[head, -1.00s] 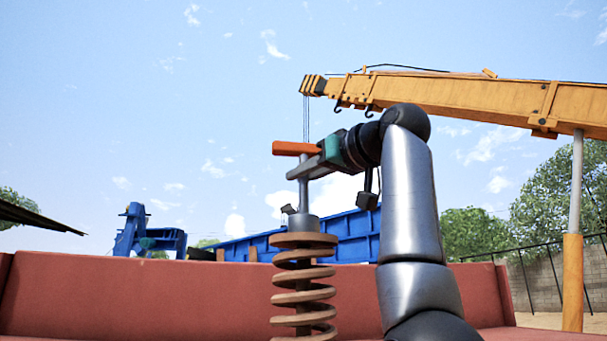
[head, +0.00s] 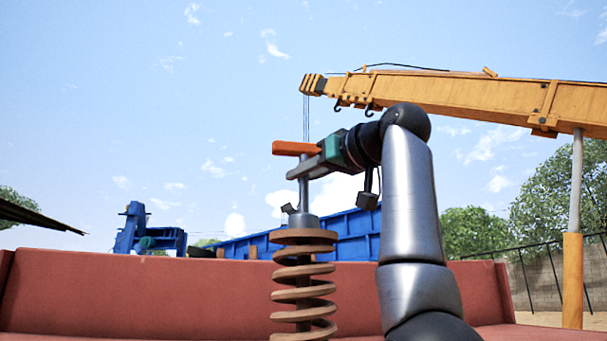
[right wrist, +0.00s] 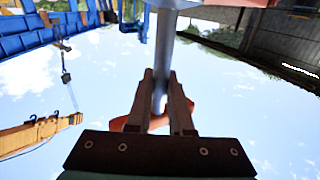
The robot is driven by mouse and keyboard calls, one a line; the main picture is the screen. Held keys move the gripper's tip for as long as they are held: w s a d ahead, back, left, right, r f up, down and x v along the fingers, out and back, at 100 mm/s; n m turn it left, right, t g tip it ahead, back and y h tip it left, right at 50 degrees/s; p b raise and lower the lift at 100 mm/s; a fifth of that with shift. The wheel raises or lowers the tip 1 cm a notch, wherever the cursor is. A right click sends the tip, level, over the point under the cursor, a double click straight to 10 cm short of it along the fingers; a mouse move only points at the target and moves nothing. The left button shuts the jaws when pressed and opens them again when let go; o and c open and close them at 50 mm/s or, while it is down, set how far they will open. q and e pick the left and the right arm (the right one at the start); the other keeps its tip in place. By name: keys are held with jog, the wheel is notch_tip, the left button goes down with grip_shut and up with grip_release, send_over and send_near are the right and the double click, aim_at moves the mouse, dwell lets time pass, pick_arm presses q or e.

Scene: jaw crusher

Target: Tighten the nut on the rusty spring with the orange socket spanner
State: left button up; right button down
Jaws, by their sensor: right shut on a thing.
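The orange-handled socket spanner (head: 304,194) stands upright over the top of the rusty spring (head: 304,270), its wide grey socket at the spring's top plate. The nut itself is hidden by the socket. My right gripper (head: 310,169) is shut on the spanner's shaft just below its orange T-handle (head: 294,148). The right wrist view shows the two fingers (right wrist: 161,95) on either side of the grey shaft (right wrist: 165,45), with the orange handle (right wrist: 125,123) behind them. My left gripper is in neither view.
A red beam (head: 150,294) runs behind the spring. Blue machinery (head: 345,232) stands farther back. A yellow crane boom (head: 450,95) with hooks spans the upper right, and its cable hangs behind the spanner. The air left of the spanner is clear.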

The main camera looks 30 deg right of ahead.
dwell(0.4)
jog(key=m+h+b, duration=0.1)
jog(key=m+h, duration=0.1)
jog(key=h, duration=0.2)
jog(key=shift+a+m, duration=0.1)
jog(key=shift+m, duration=0.2)
jog(key=shift+m+h, duration=0.5)
jog(key=shift+h, duration=0.4)
jog(key=shift+m+h, duration=1.2)
jog(key=shift+h, duration=0.5)
jog(key=shift+p, duration=0.35)
jog(key=shift+r+m+g+h+p, duration=0.1)
jog(key=shift+m+g+h+p, duration=0.25)
jog(key=shift+m+g+h, duration=0.45)
jog(key=shift+m+g+h+p, duration=0.25)
jog(key=shift+m+h, duration=0.25)
jog(key=shift+h, duration=0.6)
jog(key=shift+m+g+h+p, duration=0.9)
jog(key=shift+m+h, duration=0.1)
jog(key=shift+h, duration=0.3)
